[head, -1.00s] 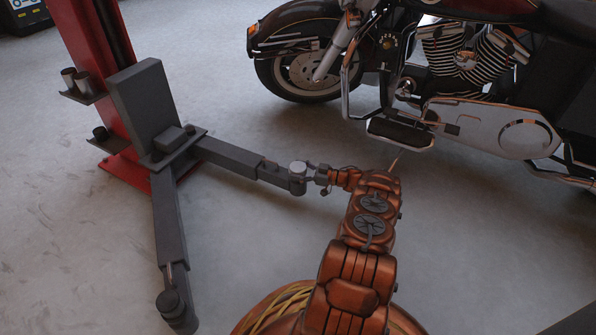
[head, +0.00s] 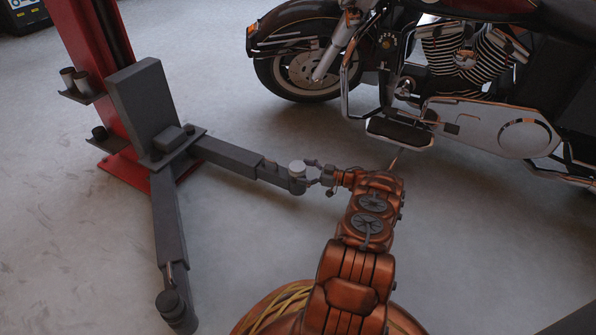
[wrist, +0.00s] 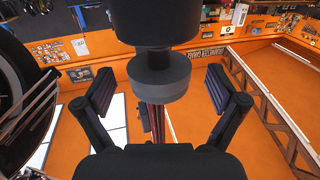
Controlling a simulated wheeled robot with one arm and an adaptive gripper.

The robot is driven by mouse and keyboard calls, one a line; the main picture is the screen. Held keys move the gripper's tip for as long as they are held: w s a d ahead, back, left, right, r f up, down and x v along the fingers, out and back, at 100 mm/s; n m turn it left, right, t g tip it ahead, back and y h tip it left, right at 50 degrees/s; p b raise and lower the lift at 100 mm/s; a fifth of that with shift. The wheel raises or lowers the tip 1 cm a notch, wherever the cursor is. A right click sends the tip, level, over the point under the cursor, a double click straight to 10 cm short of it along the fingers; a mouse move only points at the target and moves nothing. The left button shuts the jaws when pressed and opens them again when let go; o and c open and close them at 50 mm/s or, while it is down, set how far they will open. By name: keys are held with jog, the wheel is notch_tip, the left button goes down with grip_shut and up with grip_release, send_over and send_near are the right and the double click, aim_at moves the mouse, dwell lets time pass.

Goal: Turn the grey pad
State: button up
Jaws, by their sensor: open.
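The grey pad (head: 298,167) is a small round disc on the end of the lift's dark right-hand arm (head: 240,161). In the wrist view the pad (wrist: 160,79) shows as a grey disc against a dark cylinder, which is the arm's end. My gripper (head: 317,171) is just to the right of the pad. In the wrist view my gripper (wrist: 160,91) is open, with one finger on each side of the pad and a visible gap on both sides. The fingers do not appear to touch it.
A red lift post (head: 83,75) stands at the left with a dark plate. A second lift arm (head: 169,222) reaches toward the front with its own end fitting. A motorcycle (head: 440,85) stands behind and right of my arm. Bare concrete floor lies between.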

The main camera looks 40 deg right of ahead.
jog(key=v, duration=0.9)
jog(key=shift+s+d, duration=0.15)
jog(key=shift+s, duration=0.1)
jog(key=shift+w, duration=0.1)
